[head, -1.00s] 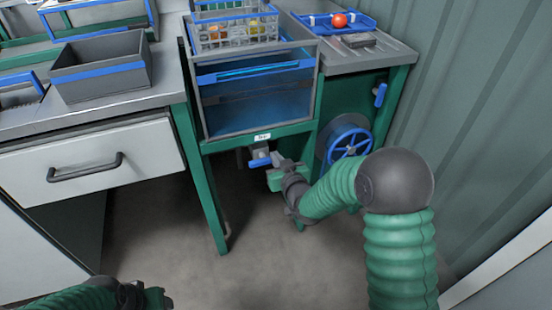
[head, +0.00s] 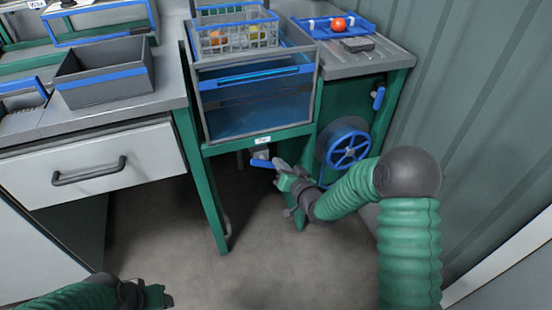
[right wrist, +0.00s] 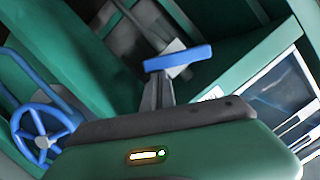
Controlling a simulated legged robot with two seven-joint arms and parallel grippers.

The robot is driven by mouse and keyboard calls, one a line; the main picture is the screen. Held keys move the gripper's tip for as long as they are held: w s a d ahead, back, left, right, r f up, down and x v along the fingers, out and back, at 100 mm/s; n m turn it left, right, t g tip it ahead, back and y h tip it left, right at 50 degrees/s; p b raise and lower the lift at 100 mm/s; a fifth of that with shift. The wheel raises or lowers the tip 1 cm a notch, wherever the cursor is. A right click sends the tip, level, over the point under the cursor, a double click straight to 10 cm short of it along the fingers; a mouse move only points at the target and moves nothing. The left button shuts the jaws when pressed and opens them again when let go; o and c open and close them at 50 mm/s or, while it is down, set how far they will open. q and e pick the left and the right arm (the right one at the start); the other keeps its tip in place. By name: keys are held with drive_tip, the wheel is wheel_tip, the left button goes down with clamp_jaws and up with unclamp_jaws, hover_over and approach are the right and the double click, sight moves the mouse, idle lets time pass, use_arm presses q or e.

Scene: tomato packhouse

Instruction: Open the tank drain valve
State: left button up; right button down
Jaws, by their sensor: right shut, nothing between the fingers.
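The drain valve's blue lever handle (head: 263,163) sits under the front of the tank (head: 255,105), below a small white label (head: 263,141). The handle lies roughly sideways in the head view, tilted slightly down to the right. My right gripper (head: 279,164) is shut and empty, its tips at the handle's right end. In the right wrist view the blue handle (right wrist: 178,58) shows just beyond the closed fingertips (right wrist: 158,80); I cannot tell if they touch. My left gripper (head: 165,297) is at the bottom left, far from the valve, its jaws unclear.
A blue handwheel (head: 348,149) is right of the valve and shows in the right wrist view (right wrist: 42,138). The stand's green leg (head: 205,190) is left of the valve. A wire basket (head: 235,38) sits over the tank. The floor (head: 185,240) in front is clear.

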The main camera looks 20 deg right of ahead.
drive_tip(key=f+m+y+p, duration=0.1)
drive_tip(key=m, duration=0.2)
drive_tip(key=f+m+t, duration=0.1)
drive_tip(key=m, duration=0.2)
drive_tip(key=a+f+m+y+p, duration=0.1)
drive_tip(key=f+m, duration=0.1)
drive_tip(key=m, duration=0.1)
drive_tip(key=shift+t+y+p, duration=0.3)
drive_tip(key=shift+t, duration=0.1)
drive_tip(key=shift+a+f, duration=0.1)
drive_tip(key=shift+f, duration=0.05)
idle(0.6)
